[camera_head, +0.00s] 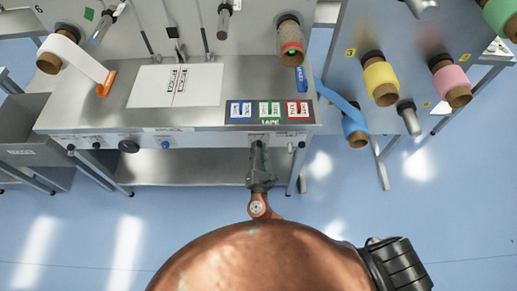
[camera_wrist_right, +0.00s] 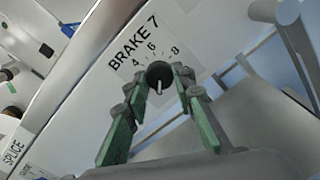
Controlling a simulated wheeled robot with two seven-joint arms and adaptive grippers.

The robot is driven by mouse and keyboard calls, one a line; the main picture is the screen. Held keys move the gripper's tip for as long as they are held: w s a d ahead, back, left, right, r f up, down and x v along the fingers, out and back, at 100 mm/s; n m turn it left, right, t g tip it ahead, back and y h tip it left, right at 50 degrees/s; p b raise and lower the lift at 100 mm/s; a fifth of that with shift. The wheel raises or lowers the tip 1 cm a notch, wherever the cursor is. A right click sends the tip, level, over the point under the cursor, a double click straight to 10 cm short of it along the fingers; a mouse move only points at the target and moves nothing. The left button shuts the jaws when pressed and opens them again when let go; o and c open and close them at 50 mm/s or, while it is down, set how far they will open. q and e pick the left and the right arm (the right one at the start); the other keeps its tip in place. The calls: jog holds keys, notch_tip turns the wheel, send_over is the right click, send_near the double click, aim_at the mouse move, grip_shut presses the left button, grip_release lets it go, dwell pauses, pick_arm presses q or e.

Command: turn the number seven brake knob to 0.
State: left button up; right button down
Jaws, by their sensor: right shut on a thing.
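The number seven brake knob (camera_wrist_right: 158,70) is a small black round knob with a white pointer mark. It sits on a pale panel under the label "BRAKE 7" (camera_wrist_right: 134,44); the scale digits 4, 6 and 8 show, and the rest of the scale is hidden. The mark points to the lower side, away from the label. My right gripper (camera_wrist_right: 163,83) has its green-padded fingers on both sides of the knob and is shut on it. In the head view, my right gripper (camera_head: 258,147) reaches the front panel below the tape tray and covers the knob. My left gripper is not in view.
Along the same front panel are a black knob (camera_head: 129,146) and a blue button (camera_head: 165,145). Tape rolls hang at right, including a yellow one (camera_head: 380,77). Blue floor in front is clear.

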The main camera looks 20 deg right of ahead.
jog(key=shift+f, duration=0.1)
jog(key=c, duration=1.6)
grip_release()
jog(key=v, duration=1.2)
jog(key=s+d+f+m+g, duration=0.1)
jog(key=d+f+m+g, duration=0.15)
jog(key=f, duration=0.55)
jog(key=s+d+f+m+g, duration=0.1)
jog(key=d+f+g, duration=0.25)
jog(key=f, duration=0.55)
jog(key=s+d+f+m+g+y, duration=0.1)
jog(key=s+d+f+m+g, duration=0.25)
jog(key=s+f, duration=0.45)
jog(key=s+d+f+m+g+y, duration=0.1)
jog(key=s+d+f+m+g, duration=0.3)
jog(key=f, duration=0.7)
jog(key=s+d+f+m+g+y, duration=0.1)
jog(key=s+f+m, duration=0.4)
jog(key=s, duration=0.5)
jog(key=s+d+f+m+g+y, duration=0.1)
jog(key=s+d+f+m, duration=0.2)
jog(key=s+f, duration=0.3)
jog(key=s+d+f+m+g, duration=0.1)
jog(key=s+d+f+m, duration=0.2)
jog(key=s, duration=1.3)
notch_tip(320, 180, down, 3)
jog(key=shift+r+m+y, duration=0.2)
jog(key=shift+m+y, duration=0.2)
jog(key=shift+m, duration=1.4)
